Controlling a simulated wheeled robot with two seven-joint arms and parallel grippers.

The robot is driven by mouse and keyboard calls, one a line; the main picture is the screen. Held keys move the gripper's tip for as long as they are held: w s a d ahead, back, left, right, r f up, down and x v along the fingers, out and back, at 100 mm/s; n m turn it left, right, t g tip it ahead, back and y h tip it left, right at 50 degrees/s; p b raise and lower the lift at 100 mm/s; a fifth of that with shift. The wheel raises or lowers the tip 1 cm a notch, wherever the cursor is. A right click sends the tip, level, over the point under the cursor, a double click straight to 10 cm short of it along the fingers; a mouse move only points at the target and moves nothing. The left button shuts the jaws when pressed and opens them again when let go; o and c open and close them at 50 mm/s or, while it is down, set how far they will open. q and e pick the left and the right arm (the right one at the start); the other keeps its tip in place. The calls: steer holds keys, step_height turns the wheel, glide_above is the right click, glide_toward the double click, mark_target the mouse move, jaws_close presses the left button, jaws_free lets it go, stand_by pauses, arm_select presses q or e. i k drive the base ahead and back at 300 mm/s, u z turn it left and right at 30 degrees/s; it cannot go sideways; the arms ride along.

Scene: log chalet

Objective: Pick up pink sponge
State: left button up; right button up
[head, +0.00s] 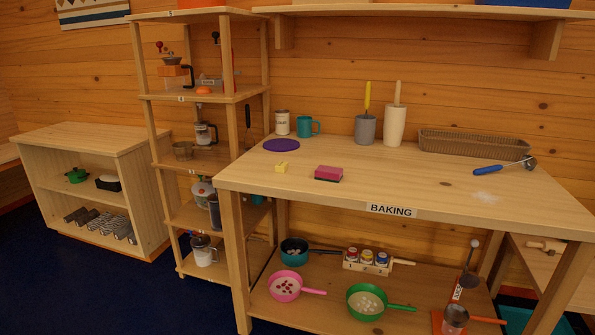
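The pink sponge (328,172) lies flat on the wooden table top labelled BAKING (391,211), near the front edge and left of the middle. It is a small block with a pink upper face and a darker layer along its lower side. Nothing touches it. Neither of my grippers shows in the head view.
A small yellow block (281,167) and a purple disc (281,145) lie left of the sponge. A tin (282,122), teal mug (306,126), grey holder (365,129) and basket (474,143) stand behind. A blue-handled tool (502,168) lies right. A shelf tower (228,97) stands left.

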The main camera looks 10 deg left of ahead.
mark_target(322, 172)
steer(key=u, duration=0.35)
steer(key=i, duration=0.95)
steer(key=z, duration=0.15)
